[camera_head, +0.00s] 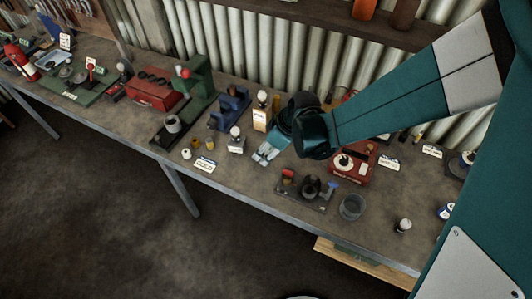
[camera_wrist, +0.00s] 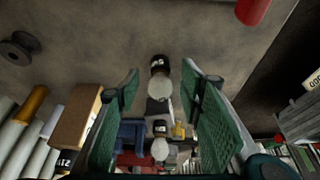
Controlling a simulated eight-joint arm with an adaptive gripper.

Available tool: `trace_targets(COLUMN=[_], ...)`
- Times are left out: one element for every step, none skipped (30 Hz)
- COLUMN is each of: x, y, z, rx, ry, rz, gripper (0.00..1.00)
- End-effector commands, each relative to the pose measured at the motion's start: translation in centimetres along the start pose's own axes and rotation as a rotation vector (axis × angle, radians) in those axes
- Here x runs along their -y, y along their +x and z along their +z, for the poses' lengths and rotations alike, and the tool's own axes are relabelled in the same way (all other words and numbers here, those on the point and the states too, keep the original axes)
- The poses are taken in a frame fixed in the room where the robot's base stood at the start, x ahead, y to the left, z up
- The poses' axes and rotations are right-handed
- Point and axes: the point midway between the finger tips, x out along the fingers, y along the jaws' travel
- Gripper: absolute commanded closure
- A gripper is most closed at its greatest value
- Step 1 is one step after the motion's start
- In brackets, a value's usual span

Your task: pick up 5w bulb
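My gripper (camera_head: 266,154) is above the middle of the bench, its pale fingers pointing left and down. In the wrist view my gripper (camera_wrist: 160,88) is open, with teal pads at either side and nothing held. A white bulb with a dark, marked base (camera_wrist: 161,84) shows between the pads, and a second similar bulb (camera_wrist: 160,147) shows behind it. The markings are too small to read surely. In the head view a white bulb (camera_head: 235,131) stands on a small labelled block, left of my fingertips and apart from them.
A tan box (camera_head: 259,120) with a bulb on top stands close behind my gripper. A blue vise (camera_head: 233,106) and green press (camera_head: 193,90) stand to the left. A dark fixture plate (camera_head: 306,192) and grey cup (camera_head: 352,206) lie at front right. Another bulb (camera_head: 404,225) stands further right.

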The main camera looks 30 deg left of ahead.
Motion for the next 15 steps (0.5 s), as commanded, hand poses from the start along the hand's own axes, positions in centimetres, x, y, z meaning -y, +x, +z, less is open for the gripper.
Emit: trace_targets(x=[0.00,0.00,-0.01,-0.02,-0.02,-0.01,-0.01,0.00,0.00,0.01,0.01,0.01,0.01,0.01,0.01], y=[0.38,0.54,0.72,0.82,0.90,0.98,1.01,1.03,1.04,1.03,1.03,1.02,1.02,1.02,1.02], z=[-0.01,-0.02,-0.04,-0.04,-0.04,-0.04,-0.04,-0.04,-0.03,-0.03,-0.03,-0.03,-0.03,-0.03,-0.02], rx=[0.000,0.000,0.000,0.000,0.000,0.000,0.000,0.000,0.000,0.000,0.000,0.000,0.000,0.000,0.000], ry=[-0.001,-0.001,-0.001,-0.001,-0.001,-0.001,-0.001,-0.001,0.000,0.000,0.000,0.000,0.000,0.000,0.000], rz=[0.000,0.000,0.000,0.000,0.000,0.000,0.000,0.000,0.000,0.000,0.000,0.000,0.000,0.000,0.000], gripper=[0.62,0.62,0.62,0.62,0.62,0.62,0.62,0.62,0.62,0.62,0.62,0.62,0.62,0.62,0.62])
